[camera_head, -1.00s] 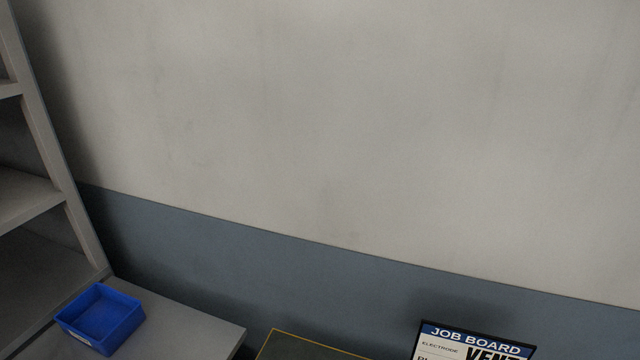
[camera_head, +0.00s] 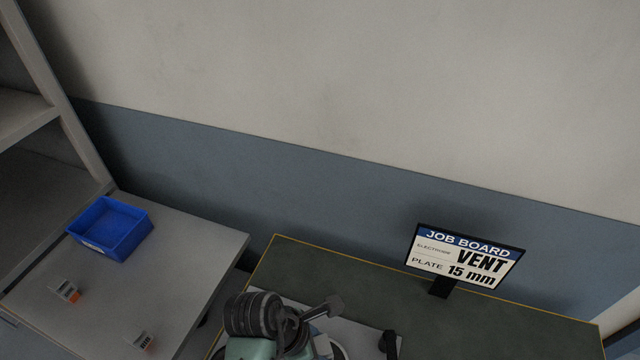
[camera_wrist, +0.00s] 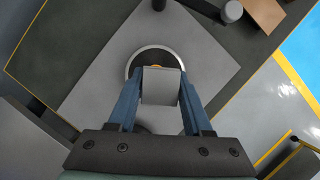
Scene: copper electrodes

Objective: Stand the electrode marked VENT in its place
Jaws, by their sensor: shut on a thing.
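In the wrist view, my gripper (camera_wrist: 161,72) has its two blue fingers shut on a grey block (camera_wrist: 160,92). A thin copper-coloured edge shows at the block's far end. Any marking on it is out of sight, so I cannot tell whether it reads VENT. Beyond the block is a round dark fixture with a pale rim (camera_wrist: 154,48), on a grey plate (camera_wrist: 100,82). The block hides part of the fixture, and the gap between them is unclear. The job board (camera_head: 464,258) reads electrode VENT, plate 15 mm. In the head view my arm covers part of the plate.
A blue bin (camera_head: 110,228) sits on the grey side table (camera_head: 195,262) at left. Two small labelled pieces with orange parts, one at left (camera_head: 66,290) and one nearer (camera_head: 139,341), stand there. The dark bench (camera_head: 500,315) has free room below the job board.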

